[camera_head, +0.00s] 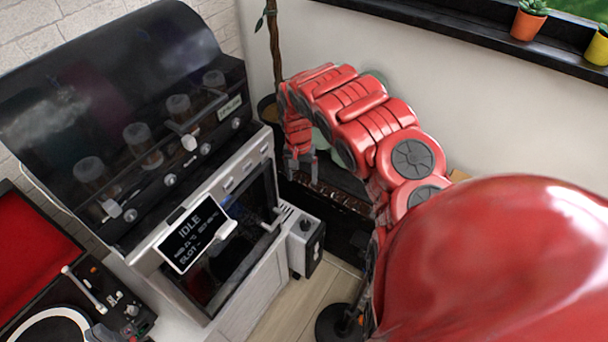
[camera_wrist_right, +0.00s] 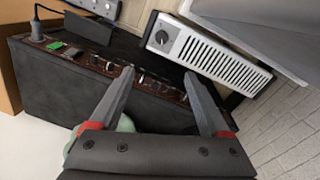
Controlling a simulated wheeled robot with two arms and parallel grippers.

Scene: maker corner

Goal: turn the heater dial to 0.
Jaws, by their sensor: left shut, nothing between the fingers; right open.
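The heater (camera_head: 305,250) is a small pale box with a dark end, low on the floor side of the oven-like machine. Its dark round dial (camera_head: 306,225) is on top at the near end. In the right wrist view the heater (camera_wrist_right: 222,62) shows a slotted white face, and the dial (camera_wrist_right: 161,38) sits at its left end; its setting is too small to read. My right gripper (camera_head: 301,168) is open and empty, above and behind the heater, apart from the dial. It also shows in the wrist view (camera_wrist_right: 160,85).
The black-and-silver machine (camera_head: 150,140) with an IDLE display (camera_head: 195,235) stands left of the heater. A dark box with small items on top (camera_wrist_right: 65,95) lies below my right gripper. A turntable (camera_head: 50,325) is at lower left. Some floor (camera_head: 300,305) is clear.

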